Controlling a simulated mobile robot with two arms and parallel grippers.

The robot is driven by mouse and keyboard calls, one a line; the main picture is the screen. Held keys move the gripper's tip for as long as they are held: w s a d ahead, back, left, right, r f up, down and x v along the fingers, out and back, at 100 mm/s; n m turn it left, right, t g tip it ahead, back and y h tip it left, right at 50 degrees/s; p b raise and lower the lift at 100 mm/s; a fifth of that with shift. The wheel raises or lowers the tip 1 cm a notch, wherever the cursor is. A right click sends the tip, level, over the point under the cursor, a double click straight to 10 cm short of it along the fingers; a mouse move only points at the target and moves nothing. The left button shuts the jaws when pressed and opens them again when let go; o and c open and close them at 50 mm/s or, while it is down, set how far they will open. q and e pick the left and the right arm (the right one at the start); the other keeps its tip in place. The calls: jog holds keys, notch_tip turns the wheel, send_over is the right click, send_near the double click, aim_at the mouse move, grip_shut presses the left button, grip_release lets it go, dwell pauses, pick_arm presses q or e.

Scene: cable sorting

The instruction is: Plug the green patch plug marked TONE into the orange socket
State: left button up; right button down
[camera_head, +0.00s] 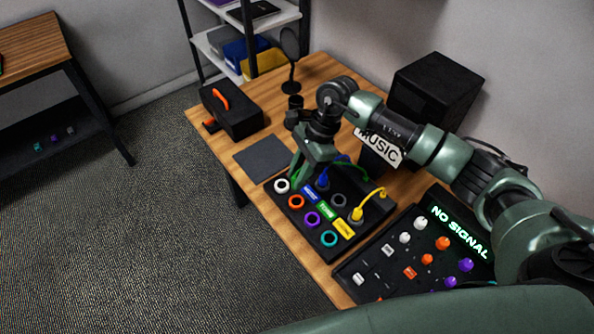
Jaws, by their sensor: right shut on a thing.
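My right gripper (302,166) is shut just above the back left end of the black patch box (289,217). A green cable (343,158) runs to it, so it holds the green patch plug, which the fingers mostly hide. The orange socket (296,201) is an empty ring in the front row, a little below the fingers, between the white socket (282,186) and the purple socket (312,219). A teal socket (330,238) ends the row. The TONE mark is not readable. My left gripper is out of view.
A blue plug (322,182) and a yellow plug (357,213) stand in the box, with an empty grey socket (338,200) between them. A mixer panel (400,255) lies to the right.

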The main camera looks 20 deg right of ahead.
jog(key=shift+w+d+f+m, duration=0.2)
jog(key=shift+f+m, duration=0.3)
jog(key=shift+f, duration=0.05)
jog(key=shift+a+f+b, duration=0.1)
jog(key=shift+f+b, duration=0.4)
jog(key=shift+f, duration=0.25)
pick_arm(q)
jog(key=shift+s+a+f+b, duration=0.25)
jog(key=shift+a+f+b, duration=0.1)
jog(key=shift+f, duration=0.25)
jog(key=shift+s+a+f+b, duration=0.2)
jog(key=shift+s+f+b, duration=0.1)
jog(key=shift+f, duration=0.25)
pick_arm(e)
jog(key=shift+f, duration=1.5)
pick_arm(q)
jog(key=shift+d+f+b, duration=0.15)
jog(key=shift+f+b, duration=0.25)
pick_arm(e)
jog(key=shift+f, duration=0.2)
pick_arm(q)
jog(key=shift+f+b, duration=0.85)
pick_arm(e)
jog(key=shift+f, duration=0.2)
